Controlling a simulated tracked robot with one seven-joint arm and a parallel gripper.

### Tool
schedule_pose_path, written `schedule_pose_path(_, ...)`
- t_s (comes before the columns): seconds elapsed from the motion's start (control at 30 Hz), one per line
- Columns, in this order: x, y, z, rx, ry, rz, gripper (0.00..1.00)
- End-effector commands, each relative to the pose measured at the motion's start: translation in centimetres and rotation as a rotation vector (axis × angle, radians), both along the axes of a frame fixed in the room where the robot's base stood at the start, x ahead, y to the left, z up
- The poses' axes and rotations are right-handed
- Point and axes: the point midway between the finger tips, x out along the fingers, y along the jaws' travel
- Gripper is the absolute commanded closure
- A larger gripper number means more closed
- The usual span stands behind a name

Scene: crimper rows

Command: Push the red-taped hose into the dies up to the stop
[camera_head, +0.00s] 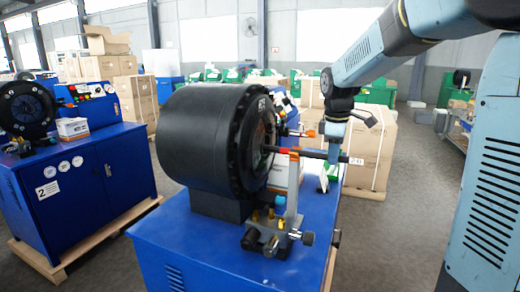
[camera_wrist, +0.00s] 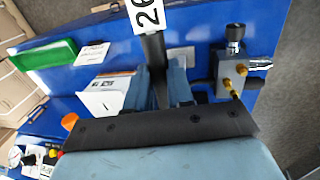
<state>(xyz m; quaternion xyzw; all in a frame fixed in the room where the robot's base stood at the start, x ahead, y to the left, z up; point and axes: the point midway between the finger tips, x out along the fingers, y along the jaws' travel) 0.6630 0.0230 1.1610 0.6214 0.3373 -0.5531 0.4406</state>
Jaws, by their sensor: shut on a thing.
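The crimper (camera_head: 215,130) is a large black drum on a blue cabinet, with its die opening facing right. The black hose (camera_head: 314,154) lies roughly level, with red tape (camera_head: 294,153) near its left part. Its left end reaches the die opening; how deep it sits is hidden by the rim. My gripper (camera_head: 335,150) is shut on the hose to the right of the tape. In the wrist view the hose (camera_wrist: 155,55) passes between the blue fingers of my gripper (camera_wrist: 158,85).
A metal post with a brass-fitted clamp block (camera_head: 280,238) stands on the cabinet under the hose, close to it. A white box (camera_wrist: 110,97) and a green tray (camera_wrist: 45,53) lie nearby. A second crimper (camera_head: 28,108) stands at left. Cartons (camera_head: 368,150) stand behind.

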Motion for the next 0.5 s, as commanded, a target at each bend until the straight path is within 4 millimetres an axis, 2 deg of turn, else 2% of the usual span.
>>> schedule_pose_path(0.5,0.5,1.1,0.0,0.001,-0.001,0.0,1.0)
